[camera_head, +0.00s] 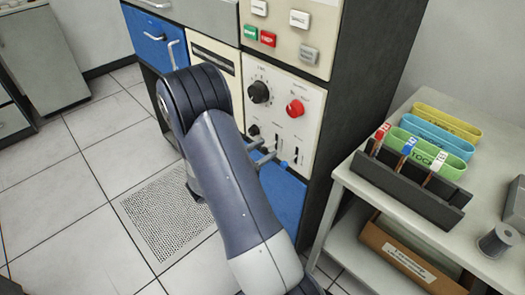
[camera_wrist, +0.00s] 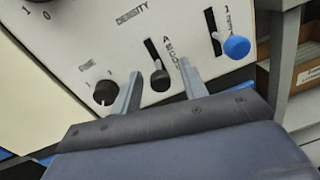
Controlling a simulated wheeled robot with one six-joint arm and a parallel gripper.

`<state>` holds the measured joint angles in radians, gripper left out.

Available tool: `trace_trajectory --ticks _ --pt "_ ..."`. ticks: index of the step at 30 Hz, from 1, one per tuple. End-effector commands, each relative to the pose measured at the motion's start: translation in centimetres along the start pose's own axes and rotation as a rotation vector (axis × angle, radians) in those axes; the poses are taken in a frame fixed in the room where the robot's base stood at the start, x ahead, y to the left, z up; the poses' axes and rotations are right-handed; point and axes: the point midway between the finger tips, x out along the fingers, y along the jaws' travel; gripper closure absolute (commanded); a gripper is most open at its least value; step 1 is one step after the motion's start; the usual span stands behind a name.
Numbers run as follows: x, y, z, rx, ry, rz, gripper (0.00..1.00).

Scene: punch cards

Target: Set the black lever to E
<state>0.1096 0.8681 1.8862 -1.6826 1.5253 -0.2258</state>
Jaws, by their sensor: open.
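The black lever (camera_wrist: 160,80) shows in the wrist view as a round black knob at the lower end of a dark slot under the word DENSITY. Letters starting with A run down the slot's right side; the lower ones are hard to read and partly behind a finger. My gripper (camera_wrist: 161,68) is open, one finger to each side of the black lever, with visible gaps. In the head view my gripper (camera_head: 262,154) is at the lower part of the white control panel (camera_head: 277,80), and the black lever cannot be made out clearly there.
A blue lever knob (camera_wrist: 237,47) in a numbered slot stands just right of my right finger. A small black dial (camera_wrist: 105,92) is close to my left finger. Above are a black knob (camera_head: 259,92) and a red knob (camera_head: 295,108). A grey table (camera_head: 345,180) stands at right.

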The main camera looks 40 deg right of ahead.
Motion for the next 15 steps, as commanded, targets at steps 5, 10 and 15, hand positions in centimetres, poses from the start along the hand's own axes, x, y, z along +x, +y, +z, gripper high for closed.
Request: trace_trajectory --ticks 5,10,15 --pt "-0.02 0.00 0.00 0.000 0.000 0.000 0.65" --pt "-0.02 0.00 -0.01 0.000 0.000 0.000 0.79" --pt "-0.03 0.00 -0.01 0.000 0.000 0.000 0.93"
